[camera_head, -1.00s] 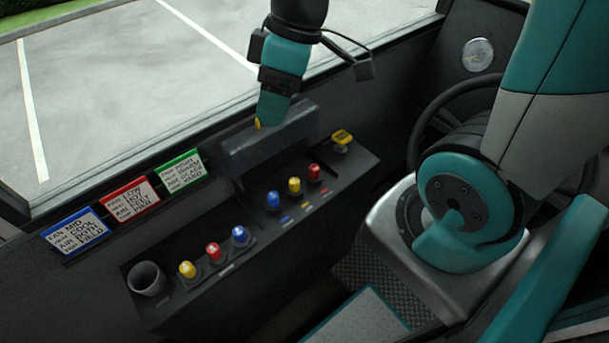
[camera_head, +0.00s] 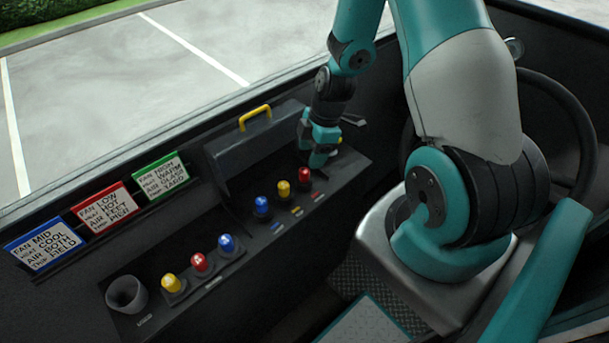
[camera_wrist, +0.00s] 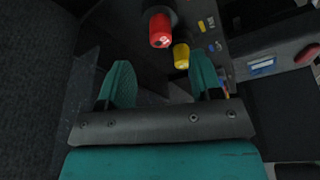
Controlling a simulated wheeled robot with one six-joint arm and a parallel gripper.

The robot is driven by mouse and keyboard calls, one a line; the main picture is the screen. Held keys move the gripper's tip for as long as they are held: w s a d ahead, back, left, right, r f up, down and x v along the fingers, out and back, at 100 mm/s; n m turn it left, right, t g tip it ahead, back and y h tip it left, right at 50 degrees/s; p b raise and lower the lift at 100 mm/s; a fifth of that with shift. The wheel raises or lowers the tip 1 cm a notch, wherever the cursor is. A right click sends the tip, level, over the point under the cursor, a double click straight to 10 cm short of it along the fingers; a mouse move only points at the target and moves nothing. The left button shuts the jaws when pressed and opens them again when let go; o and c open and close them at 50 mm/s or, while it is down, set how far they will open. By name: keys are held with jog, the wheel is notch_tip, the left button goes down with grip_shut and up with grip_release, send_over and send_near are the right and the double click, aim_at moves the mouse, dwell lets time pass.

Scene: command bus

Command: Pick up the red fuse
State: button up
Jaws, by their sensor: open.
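A red fuse-like piece (camera_head: 304,178) stands upright at the right end of the back row on the dark console, beside a yellow one (camera_head: 283,190) and a blue one (camera_head: 262,206). Another red piece (camera_head: 199,261) stands in the front row between yellow and blue ones. My gripper (camera_head: 319,158) is just behind and right of the back-row red piece, apart from it as far as I can tell. In the wrist view my open gripper (camera_wrist: 160,85) is empty; the red piece (camera_wrist: 160,30) and the yellow piece (camera_wrist: 181,55) lie beyond the fingertips.
A dark cover (camera_head: 235,165) with a yellow handle (camera_head: 255,117) stands behind the back row, left of my gripper. A grey cup (camera_head: 127,294) is at the console's left end. Blue, red and green signs line the window ledge. A steering wheel (camera_head: 570,115) is at the right.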

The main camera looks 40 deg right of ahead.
aim_at(305, 170)
jog(key=shift+x, duration=3.55)
jog(key=shift+a, duration=0.15)
jog(key=c, duration=1)
jog(key=shift+r, duration=0.1)
